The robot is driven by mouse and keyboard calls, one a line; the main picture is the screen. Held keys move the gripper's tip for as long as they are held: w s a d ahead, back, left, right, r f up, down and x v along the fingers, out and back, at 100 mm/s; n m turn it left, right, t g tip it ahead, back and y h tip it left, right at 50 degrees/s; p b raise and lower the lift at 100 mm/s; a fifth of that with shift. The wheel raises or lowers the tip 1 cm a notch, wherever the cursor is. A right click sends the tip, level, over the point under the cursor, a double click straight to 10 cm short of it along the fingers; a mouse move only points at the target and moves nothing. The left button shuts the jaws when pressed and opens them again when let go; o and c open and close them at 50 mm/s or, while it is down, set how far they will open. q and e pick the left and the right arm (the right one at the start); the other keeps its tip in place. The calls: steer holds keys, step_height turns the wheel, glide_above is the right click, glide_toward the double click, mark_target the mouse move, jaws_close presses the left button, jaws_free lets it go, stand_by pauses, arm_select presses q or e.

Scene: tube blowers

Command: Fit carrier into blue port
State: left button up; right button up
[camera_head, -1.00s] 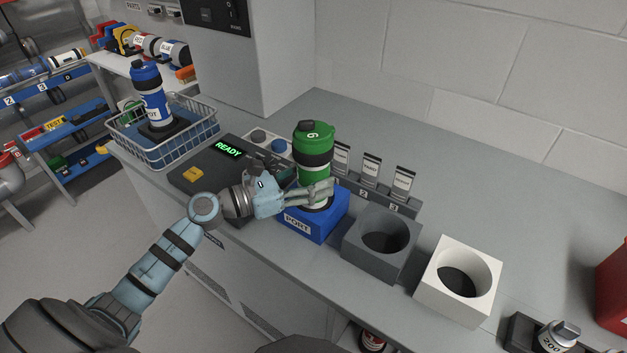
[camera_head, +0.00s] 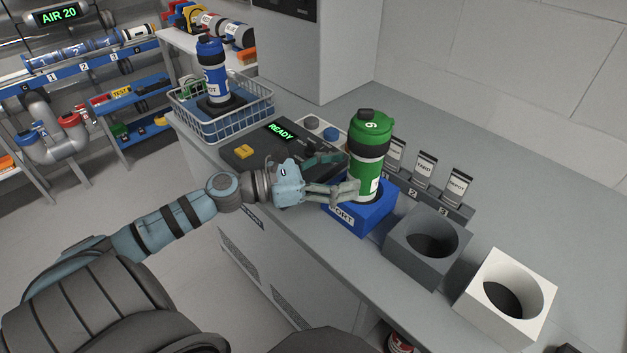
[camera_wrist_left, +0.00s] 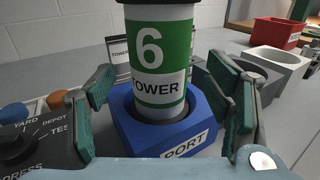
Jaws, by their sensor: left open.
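My right gripper is not in view. The carrier's bottom is hidden in the port.
A grey port (camera_head: 410,262) and a white port (camera_head: 490,305) stand to the right. Behind is a rack (camera_head: 455,208) of labelled cards. Left are a control panel (camera_head: 237,156) reading READY and a wire basket (camera_head: 187,122) with a blue carrier (camera_head: 216,80).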

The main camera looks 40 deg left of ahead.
arm_select(q)
steer(key=p+v, duration=0.6)
steer(key=v, duration=0.1)
stand_by(0.4)
